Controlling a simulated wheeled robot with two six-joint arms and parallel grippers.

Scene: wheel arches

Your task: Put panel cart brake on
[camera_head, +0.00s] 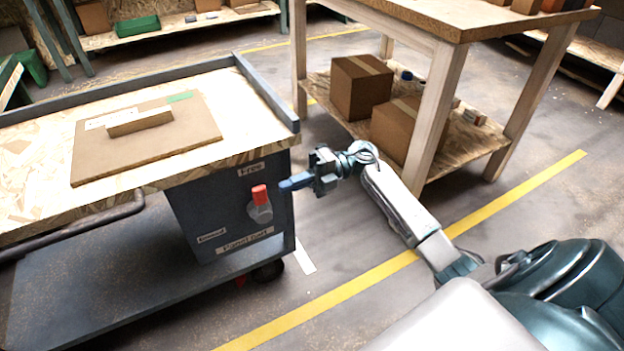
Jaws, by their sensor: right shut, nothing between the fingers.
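The panel cart (90,290) stands on the left, with a dark end panel facing me. On that panel is the brake lever (260,194), a grey knob with a red tip that points up, toward the label "Free" (251,170). Another label, apparently "Braked" (212,236), is lower left of the knob. A "Panel cart" label (245,241) is below. My right gripper (284,185) is shut and empty, just right of the red tip and pointing left at it. I cannot tell whether they touch. My left gripper is out of view.
A flat brown board (180,145) with a small block lies on the cart top. A wooden table (447,100) stands behind my right arm, with cardboard boxes (362,85) on its lower shelf. The floor right of the cart, with a yellow line (330,298), is clear.

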